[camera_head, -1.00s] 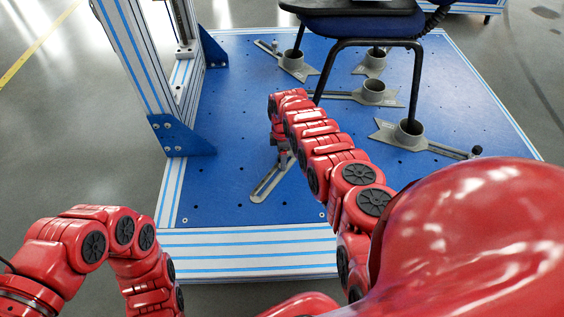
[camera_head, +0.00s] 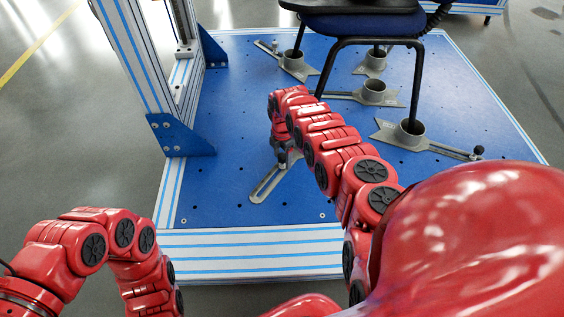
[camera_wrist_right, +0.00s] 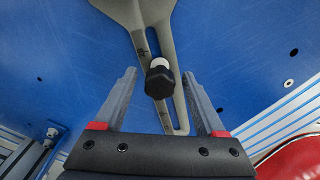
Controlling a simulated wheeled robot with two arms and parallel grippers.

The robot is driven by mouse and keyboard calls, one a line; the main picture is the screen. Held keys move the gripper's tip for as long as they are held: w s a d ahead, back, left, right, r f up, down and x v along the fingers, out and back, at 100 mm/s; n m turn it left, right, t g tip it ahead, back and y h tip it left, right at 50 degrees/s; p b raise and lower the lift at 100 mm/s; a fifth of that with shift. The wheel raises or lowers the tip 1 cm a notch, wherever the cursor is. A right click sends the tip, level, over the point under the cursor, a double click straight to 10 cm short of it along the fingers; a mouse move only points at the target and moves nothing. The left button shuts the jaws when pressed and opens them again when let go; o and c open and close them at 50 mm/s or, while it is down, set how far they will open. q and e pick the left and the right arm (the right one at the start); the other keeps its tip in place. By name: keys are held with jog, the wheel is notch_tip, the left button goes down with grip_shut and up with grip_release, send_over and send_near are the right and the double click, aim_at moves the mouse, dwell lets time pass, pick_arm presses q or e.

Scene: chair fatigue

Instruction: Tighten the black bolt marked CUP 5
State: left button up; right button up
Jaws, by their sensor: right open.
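A black bolt head (camera_wrist_right: 160,82) with a white collar behind it shows in the right wrist view, at the slotted arm of a grey cup bracket (camera_wrist_right: 153,27). Dark lettering on the bracket beside it is too small to read. My right gripper (camera_wrist_right: 160,74) is open, with one finger on each side of the bolt head and visible gaps to both. In the head view my right gripper (camera_head: 282,158) points down over the slotted bracket (camera_head: 265,187), and the bolt cannot be made out clearly there. My left arm is at the lower left, its gripper out of view.
A chair (camera_head: 365,50) stands with its legs in grey cups on the blue platform (camera_head: 225,110). Another bracket, with a dark bolt (camera_head: 478,150), is at the right. A striped frame post (camera_head: 130,50) rises left of my right arm. Blue surface around the gripper is free.

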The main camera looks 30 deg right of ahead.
jog(key=n, duration=0.2)
jog(key=shift+f+n+b, duration=0.1)
jog(key=shift+n+b, duration=0.2)
jog(key=shift+b, duration=0.05)
jog(key=shift+n, duration=0.4)
jog(key=shift+n+b, duration=0.5)
jog(key=shift+n, duration=1.5)
grip_shut()
